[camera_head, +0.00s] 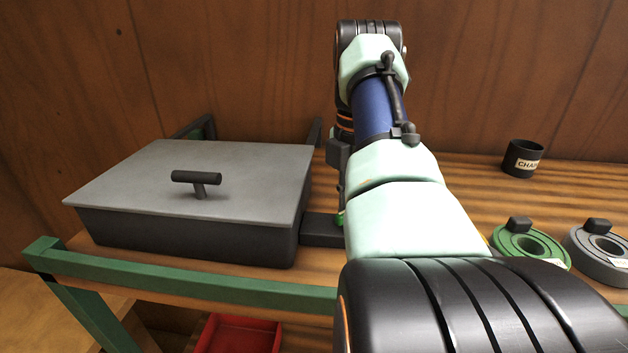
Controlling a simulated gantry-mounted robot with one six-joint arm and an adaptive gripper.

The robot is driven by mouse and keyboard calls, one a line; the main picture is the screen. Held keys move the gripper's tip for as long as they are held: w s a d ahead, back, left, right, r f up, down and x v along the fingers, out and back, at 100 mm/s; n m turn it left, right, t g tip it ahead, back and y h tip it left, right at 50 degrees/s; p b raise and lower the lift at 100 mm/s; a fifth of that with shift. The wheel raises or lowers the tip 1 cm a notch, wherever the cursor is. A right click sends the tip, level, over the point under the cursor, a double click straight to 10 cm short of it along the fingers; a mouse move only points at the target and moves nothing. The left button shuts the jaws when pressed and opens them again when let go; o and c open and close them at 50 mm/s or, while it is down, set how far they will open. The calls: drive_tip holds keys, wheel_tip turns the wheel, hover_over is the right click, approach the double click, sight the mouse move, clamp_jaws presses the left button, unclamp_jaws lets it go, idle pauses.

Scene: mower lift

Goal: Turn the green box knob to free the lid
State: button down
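A dark grey box (185,235) with a light grey lid (120,185) stands on the left of the bench. The lid lies flat on the box and has a dark T-shaped handle (197,182). A low dark block (322,230) adjoins the box's right side. A small bit of green, perhaps the green knob (341,218), shows at the block's right end, and my arm hides the rest. My gripper points down near there, mostly hidden behind my arm. I cannot see its fingertips, nor whether it touches the knob.
A green rail (190,283) runs along the bench's front edge. A green ring (530,244) and a grey ring (603,252) lie at the right. A black labelled cup (522,158) stands behind them. A red tray (236,335) sits below. A wooden wall (230,70) closes the back.

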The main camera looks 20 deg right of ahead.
drive_tip(key=shift+n, duration=0.3)
drive_tip(key=c, duration=1.1)
unclamp_jaws()
drive_tip(key=shift+c, duration=0.2)
